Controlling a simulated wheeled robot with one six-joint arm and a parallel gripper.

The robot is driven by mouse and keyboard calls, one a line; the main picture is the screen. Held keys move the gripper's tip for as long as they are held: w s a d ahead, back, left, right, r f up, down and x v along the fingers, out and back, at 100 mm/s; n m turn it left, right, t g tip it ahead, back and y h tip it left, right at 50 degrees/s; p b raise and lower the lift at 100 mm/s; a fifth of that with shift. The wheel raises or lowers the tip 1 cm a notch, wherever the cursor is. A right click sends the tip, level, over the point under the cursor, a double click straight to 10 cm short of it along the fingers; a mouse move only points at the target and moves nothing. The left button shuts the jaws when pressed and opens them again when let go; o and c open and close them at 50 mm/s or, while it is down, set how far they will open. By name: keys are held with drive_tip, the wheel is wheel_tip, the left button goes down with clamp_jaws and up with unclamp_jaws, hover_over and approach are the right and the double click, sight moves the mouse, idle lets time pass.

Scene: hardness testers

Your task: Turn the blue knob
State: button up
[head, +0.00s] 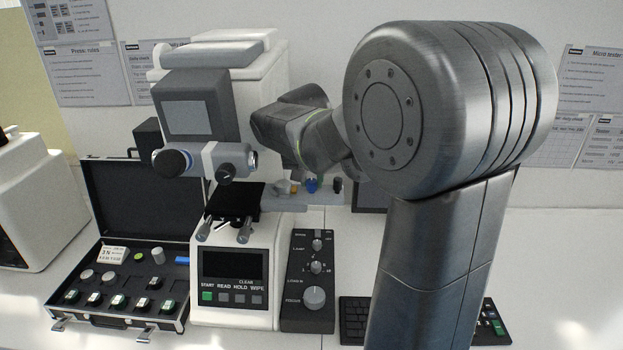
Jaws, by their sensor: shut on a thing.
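The white and grey hardness tester (261,75) stands at the centre left against the wall. My gripper (262,124) is at the right side of its upper body, coming in from the right. Its jaws are shut, but the fingertips and what they hold are hidden behind the gripper body; I take it to be the blue knob, which I cannot make out there. A dark knob with a bluish edge (172,163) sticks out at the tester's left, apart from my gripper. A small blue piece (312,185) shows below my wrist, among other coloured pieces.
An open black case (140,212) with several small blocks lies at the left. A dark control box with dials (308,277) stands right of the tester's base. A keyboard (354,318) is partly behind my arm. A white machine (30,195) stands at the far left.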

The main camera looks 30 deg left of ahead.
drive_tip(key=o, duration=1)
drive_tip(key=shift+r, duration=0.1)
drive_tip(key=b+v, duration=0.1)
drive_tip(key=v, duration=1.2)
drive_tip(key=shift+r, duration=0.3)
drive_tip(key=shift+s+d, duration=0.1)
